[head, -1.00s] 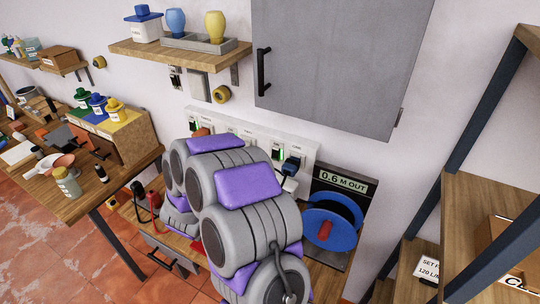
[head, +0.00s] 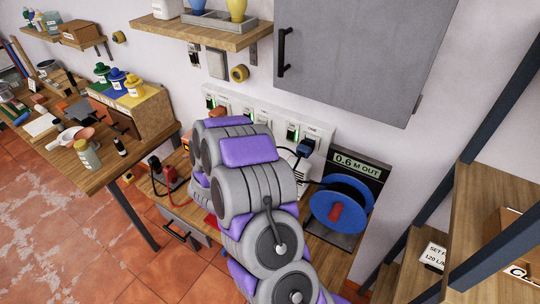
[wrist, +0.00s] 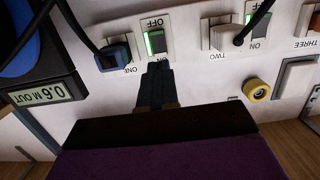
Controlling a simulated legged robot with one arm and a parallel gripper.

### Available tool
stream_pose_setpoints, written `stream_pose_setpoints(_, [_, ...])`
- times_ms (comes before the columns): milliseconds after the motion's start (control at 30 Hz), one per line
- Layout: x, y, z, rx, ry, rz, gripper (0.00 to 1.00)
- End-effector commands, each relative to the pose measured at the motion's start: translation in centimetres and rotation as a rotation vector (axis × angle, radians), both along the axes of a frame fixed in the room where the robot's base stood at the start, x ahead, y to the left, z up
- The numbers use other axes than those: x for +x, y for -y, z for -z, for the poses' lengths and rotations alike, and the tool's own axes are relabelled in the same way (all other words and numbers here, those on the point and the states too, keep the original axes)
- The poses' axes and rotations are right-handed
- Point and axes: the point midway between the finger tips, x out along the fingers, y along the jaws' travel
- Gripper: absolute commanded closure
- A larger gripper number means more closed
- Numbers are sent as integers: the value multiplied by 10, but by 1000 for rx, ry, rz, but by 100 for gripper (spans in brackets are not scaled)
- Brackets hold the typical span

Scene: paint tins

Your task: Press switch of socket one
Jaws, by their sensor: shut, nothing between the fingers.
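Socket one, a white plate marked ONE (wrist: 128,62), shows upside down at upper left in the wrist view. A blue plug (wrist: 114,55) with a black cord sits in it. Its rocker switch (wrist: 157,42) is beside the plug, between OFF and ON labels, with a lit green strip. My gripper (wrist: 159,68) is shut and empty. Its dark fingertips are just below the switch in the picture; I cannot tell whether they touch. In the head view, socket one's switch (head: 292,132) and blue plug (head: 307,147) are at the strip's right end; my arm hides my gripper.
Socket two (wrist: 222,35), with a plug and green-lit switch (wrist: 256,25), is beside socket one. A blue cable reel (head: 341,205) with a "0.6 M OUT" display (head: 357,163) stands at right on the bench. A grey cabinet (head: 360,50) hangs above the strip.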

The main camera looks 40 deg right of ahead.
Motion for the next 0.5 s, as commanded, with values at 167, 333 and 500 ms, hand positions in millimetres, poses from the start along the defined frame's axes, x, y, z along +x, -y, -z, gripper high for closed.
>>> stream_pose_setpoints(167, [8, 34, 4, -3, 2, 4, 100])
stream_pose_setpoints(333, [17, 64, 9, -2, 2, 3, 100])
stream_pose_setpoints(500, [25, 90, 14, 0, 1, 2, 100])
